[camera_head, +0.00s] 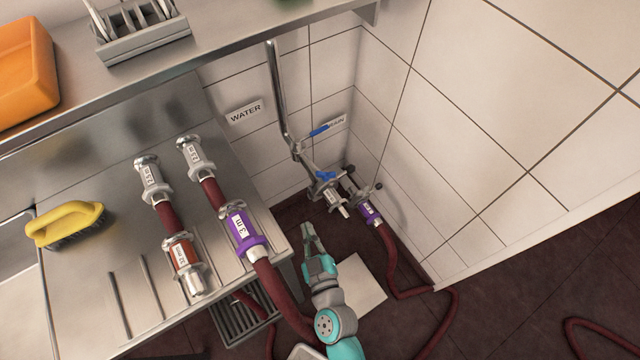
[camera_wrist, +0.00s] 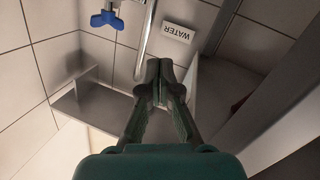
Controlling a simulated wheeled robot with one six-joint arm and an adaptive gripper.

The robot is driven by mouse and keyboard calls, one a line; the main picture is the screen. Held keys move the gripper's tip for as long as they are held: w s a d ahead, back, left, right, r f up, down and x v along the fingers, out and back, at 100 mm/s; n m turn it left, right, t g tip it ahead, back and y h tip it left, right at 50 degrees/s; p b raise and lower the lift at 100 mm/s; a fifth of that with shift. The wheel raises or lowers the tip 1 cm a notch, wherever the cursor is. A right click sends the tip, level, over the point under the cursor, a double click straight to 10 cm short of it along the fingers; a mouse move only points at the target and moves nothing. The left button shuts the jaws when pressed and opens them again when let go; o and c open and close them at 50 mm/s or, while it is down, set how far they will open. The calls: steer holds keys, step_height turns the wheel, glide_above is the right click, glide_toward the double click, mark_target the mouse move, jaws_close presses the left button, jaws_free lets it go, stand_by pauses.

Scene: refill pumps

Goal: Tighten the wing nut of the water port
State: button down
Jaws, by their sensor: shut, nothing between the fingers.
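The WATER sign (camera_head: 244,111) is on the tiled wall, and it also shows upside down in the wrist view (camera_wrist: 177,32). A steel pipe (camera_head: 278,90) runs down the corner to metal fittings (camera_head: 322,188) with a blue handle (camera_head: 326,176). A blue winged part (camera_wrist: 107,18) shows at the top left of the wrist view; I cannot tell whether it is the wing nut or a valve handle. My gripper (camera_head: 308,232) is shut and empty, below and apart from the fittings. Its fingertips meet in the wrist view (camera_wrist: 160,72).
A purple-collared hose coupling (camera_head: 368,212) is beside the fittings at the right wall. Another purple-collared hose (camera_head: 242,230) lies on the steel counter (camera_head: 90,270) near capped couplings (camera_head: 152,178). A yellow brush (camera_head: 66,224) lies at left. A shelf (camera_head: 200,45) overhangs above.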

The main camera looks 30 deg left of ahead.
steer(key=r+m+t, duration=0.1)
steer(key=m+t, duration=0.1)
steer(key=m+t+h, duration=0.2)
steer(key=m+h, duration=0.2)
steer(key=m, duration=0.1)
glide_toward(317, 176)
steer(key=x, duration=0.7)
steer(key=shift+w+d, duration=0.15)
steer(key=shift+d, duration=0.2)
steer(key=shift+w, duration=0.1)
steer(key=shift+a, duration=0.15)
steer(key=shift+a, duration=0.45)
steer(key=shift+d, duration=0.1)
